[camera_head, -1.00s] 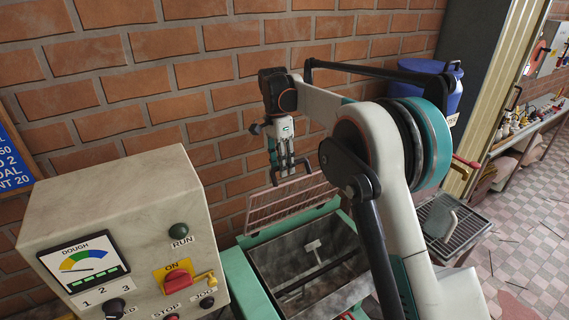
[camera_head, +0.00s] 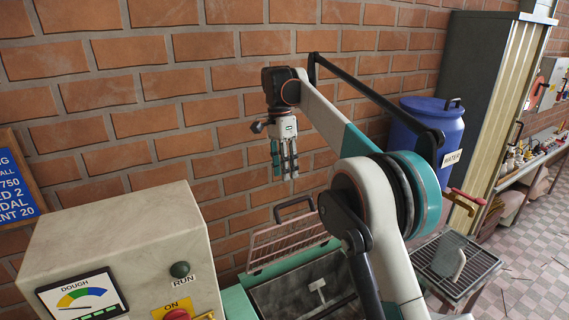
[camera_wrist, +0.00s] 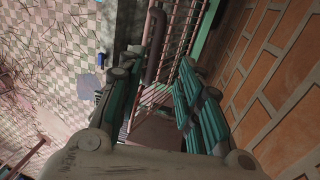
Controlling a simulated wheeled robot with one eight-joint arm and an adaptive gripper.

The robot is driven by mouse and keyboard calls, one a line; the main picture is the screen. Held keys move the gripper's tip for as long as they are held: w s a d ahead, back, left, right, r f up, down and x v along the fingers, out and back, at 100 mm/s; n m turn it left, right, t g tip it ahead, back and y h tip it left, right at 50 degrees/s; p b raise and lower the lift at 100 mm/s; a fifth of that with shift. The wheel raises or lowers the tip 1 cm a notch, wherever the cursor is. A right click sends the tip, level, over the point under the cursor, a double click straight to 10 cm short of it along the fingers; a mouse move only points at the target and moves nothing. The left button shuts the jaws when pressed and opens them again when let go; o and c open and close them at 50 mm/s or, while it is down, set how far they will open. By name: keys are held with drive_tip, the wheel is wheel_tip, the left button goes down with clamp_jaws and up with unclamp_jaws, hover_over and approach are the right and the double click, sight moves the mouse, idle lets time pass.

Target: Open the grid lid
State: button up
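The grid lid (camera_head: 284,246) stands raised at a steep tilt at the wall side of the machine's trough (camera_head: 300,292). The trough's inside shows below it. The dark lid handle (camera_head: 294,205) sits on the lid's upper edge. My gripper (camera_head: 286,177) hangs fingers down above the handle, apart from it, and holds nothing. In the wrist view the fingers of my gripper (camera_wrist: 160,105) are spread. The bars of the grid lid (camera_wrist: 183,35) and a dark bar, seemingly the handle (camera_wrist: 154,45), show beyond and between them.
A control box (camera_head: 125,250) with a dough dial stands at the left front. The brick wall (camera_head: 190,80) is close behind the lid. A blue water barrel (camera_head: 425,130) and a grated stand (camera_head: 455,268) are at the right. Tiled floor is free at far right.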

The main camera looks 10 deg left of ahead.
drive_tip(key=shift+a+r, duration=0.1)
drive_tip(key=shift+r, duration=0.7)
drive_tip(key=s+d+f+n+t+y+b, duration=0.25)
drive_tip(key=s+d+n+t+b, duration=0.5)
drive_tip(key=s+d, duration=1)
drive_tip(key=s+d+f+n+b, duration=0.1)
drive_tip(key=s+d+f+b, duration=0.3)
drive_tip(key=s+f, duration=0.5)
drive_tip(key=s+d+f+n+t+h+b, duration=0.1)
drive_tip(key=s+d+f+n+b, duration=0.1)
drive_tip(key=s+d+f, duration=0.5)
drive_tip(key=s+f+b, duration=0.1)
drive_tip(key=s+f, duration=0.2)
drive_tip(key=s, duration=0.1)
drive_tip(key=shift+s+d+b, duration=0.3)
drive_tip(key=shift+b, duration=0.1)
drive_tip(key=shift+t, duration=0.25)
